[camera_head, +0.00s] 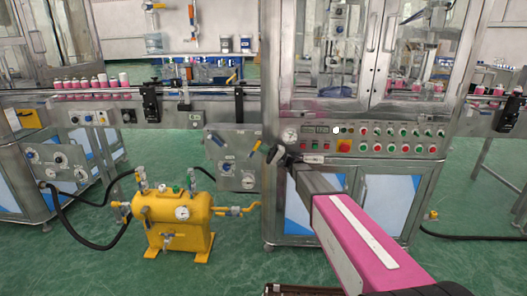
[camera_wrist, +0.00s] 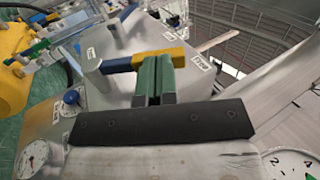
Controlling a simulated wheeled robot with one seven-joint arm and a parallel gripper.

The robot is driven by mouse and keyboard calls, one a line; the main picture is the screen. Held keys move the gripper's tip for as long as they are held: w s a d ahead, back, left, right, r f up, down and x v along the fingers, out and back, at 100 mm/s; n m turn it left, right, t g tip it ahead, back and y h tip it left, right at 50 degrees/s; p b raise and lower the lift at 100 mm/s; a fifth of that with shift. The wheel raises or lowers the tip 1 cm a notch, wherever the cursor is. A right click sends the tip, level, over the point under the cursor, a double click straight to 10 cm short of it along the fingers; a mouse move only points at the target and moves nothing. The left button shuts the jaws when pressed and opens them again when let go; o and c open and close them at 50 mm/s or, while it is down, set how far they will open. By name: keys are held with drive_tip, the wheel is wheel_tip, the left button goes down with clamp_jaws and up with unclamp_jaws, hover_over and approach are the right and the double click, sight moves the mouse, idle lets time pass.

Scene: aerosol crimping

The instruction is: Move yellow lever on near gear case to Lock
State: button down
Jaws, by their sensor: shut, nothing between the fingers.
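The near gear case is a grey metal panel (camera_head: 238,137) left of the cabinet in the head view; its face (camera_wrist: 118,86) fills the middle of the wrist view. The lever has a blue part (camera_wrist: 115,66) at its pivot and a yellow end (camera_wrist: 180,56); the yellow also shows in the head view (camera_head: 257,145). My gripper (camera_wrist: 160,58) is shut and empty, its green fingers over the yellow end, hiding part of it. I cannot tell whether they touch. White labels lie left (camera_wrist: 57,111) and right (camera_wrist: 197,60) of the lever; their text is unclear.
A yellow tank (camera_head: 173,222) with valves and black hoses stands on the green floor at left. A blue knob (camera_wrist: 71,97) and a gauge (camera_wrist: 32,158) are at left in the wrist view.

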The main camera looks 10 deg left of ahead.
sight(253, 143)
drive_tip(key=h, duration=0.1)
drive_tip(key=a+r+h, duration=0.1)
drive_tip(key=shift+a+r+h, duration=0.25)
drive_tip(key=shift+r+h, duration=0.05)
drive_tip(key=shift+h, duration=0.1)
drive_tip(key=a+h, duration=0.1)
drive_tip(key=r+h, duration=0.1)
drive_tip(key=shift+a+h, duration=0.3)
drive_tip(key=shift+a, duration=0.6)
drive_tip(key=shift+a+r, duration=0.1)
